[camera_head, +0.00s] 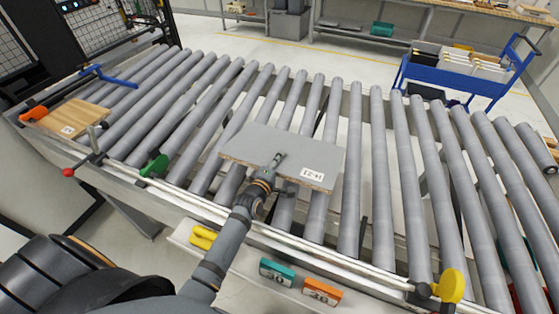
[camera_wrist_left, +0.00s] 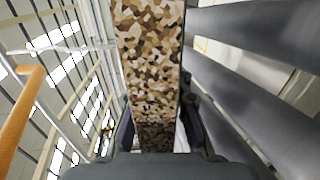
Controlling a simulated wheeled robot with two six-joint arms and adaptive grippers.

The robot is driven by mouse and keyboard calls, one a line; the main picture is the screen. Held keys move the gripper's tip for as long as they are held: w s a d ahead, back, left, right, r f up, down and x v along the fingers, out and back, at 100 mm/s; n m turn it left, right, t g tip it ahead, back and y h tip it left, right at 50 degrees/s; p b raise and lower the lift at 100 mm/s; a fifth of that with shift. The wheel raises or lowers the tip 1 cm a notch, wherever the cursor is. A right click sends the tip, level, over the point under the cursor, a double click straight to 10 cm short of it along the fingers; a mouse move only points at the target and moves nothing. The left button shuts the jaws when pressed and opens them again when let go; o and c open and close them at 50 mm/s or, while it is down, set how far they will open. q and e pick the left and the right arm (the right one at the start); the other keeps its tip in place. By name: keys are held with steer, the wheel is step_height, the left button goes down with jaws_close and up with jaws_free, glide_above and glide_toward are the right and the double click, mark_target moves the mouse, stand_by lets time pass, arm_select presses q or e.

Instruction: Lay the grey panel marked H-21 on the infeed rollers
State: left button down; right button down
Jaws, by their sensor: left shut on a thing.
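The grey panel marked H-21 (camera_head: 290,150) lies flat over the middle rollers in the head view, its white label at the near right. My left gripper (camera_head: 275,168) is shut on the panel's near edge. In the left wrist view, the panel's speckled chipboard edge (camera_wrist_left: 150,60) runs between the two fingers (camera_wrist_left: 155,135). The infeed rollers (camera_head: 380,170) spread to both sides of the panel. I cannot tell whether the panel's underside touches them. My right gripper is not in view.
A wooden panel (camera_head: 68,118) lies at the left end of the rollers. A blue cart (camera_head: 455,75) stands at the back right. Rollers right of the panel are clear.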

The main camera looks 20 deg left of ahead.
arm_select(q)
step_height(320, 180, down, 6)
steer(key=b, duration=0.5)
steer(key=shift+f+b, duration=0.2)
steer(key=shift+b, duration=0.2)
steer(key=shift+w, duration=0.1)
steer(key=c, duration=1.2)
jaws_free()
steer(key=shift+o, duration=0.2)
steer(key=shift+f, duration=0.1)
steer(key=shift+o, duration=1.2)
steer(key=shift+f, duration=0.25)
steer(key=o, duration=0.8)
steer(key=shift+r, duration=0.15)
